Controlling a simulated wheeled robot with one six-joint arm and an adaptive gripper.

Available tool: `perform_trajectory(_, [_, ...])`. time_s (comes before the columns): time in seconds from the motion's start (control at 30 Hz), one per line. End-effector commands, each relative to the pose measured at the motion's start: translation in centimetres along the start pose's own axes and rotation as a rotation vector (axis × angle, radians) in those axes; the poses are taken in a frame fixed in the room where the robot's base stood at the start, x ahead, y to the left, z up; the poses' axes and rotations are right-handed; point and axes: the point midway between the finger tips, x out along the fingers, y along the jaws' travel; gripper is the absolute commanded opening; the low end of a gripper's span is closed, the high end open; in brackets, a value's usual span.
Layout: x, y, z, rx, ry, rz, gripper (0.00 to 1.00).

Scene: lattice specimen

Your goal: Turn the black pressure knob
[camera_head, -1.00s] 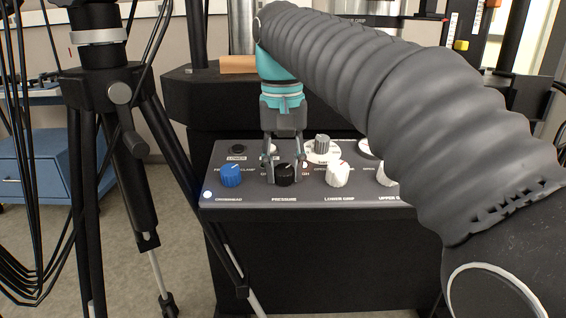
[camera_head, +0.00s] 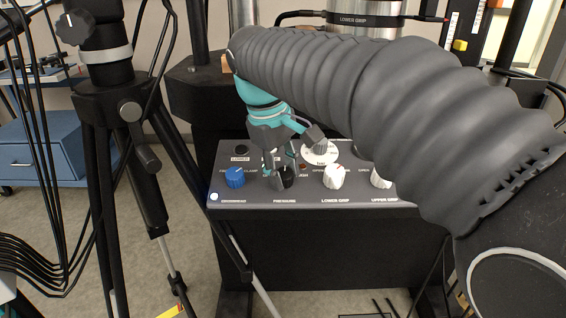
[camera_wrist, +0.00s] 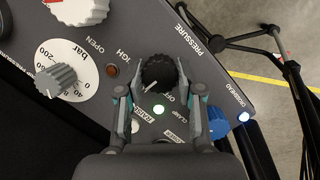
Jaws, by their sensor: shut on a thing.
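The black pressure knob (camera_head: 287,177) stands on the grey control panel (camera_head: 240,203), above the printed word PRESSURE. In the wrist view the black knob (camera_wrist: 159,74) sits between the two fingertips, its white pointer line facing down and left. My gripper (camera_head: 278,174) reaches down from above and is shut on the knob. In the wrist view my gripper (camera_wrist: 160,90) has a finger on each side of the knob. In the head view the fingers partly hide the knob.
A blue knob (camera_head: 235,177) stands left of the black one, a white knob (camera_head: 333,176) to its right. A grey dial knob (camera_wrist: 57,79) on a bar scale is close by. A black tripod (camera_head: 110,100) stands at the left. My sleeved arm hides the panel's right end.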

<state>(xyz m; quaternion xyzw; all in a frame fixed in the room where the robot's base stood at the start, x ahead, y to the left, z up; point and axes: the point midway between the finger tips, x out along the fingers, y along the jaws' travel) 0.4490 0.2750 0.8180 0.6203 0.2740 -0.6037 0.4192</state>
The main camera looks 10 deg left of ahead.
Motion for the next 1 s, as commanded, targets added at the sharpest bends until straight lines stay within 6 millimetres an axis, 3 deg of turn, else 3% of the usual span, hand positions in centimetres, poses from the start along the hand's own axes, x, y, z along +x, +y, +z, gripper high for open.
perform_trajectory(0.7, [-0.02, -0.09, -0.12, -0.074, 0.005, 0.019, 0.02])
perform_trajectory(0.73, [-0.02, -0.08, -0.13, -0.074, 0.005, 0.019, 0.44])
perform_trajectory(0.8, [-0.02, -0.07, -0.11, -0.073, 0.004, 0.019, 0.61])
perform_trajectory(1.0, [0.01, 0.02, -0.02, -0.071, 0.002, 0.019, 0.62])
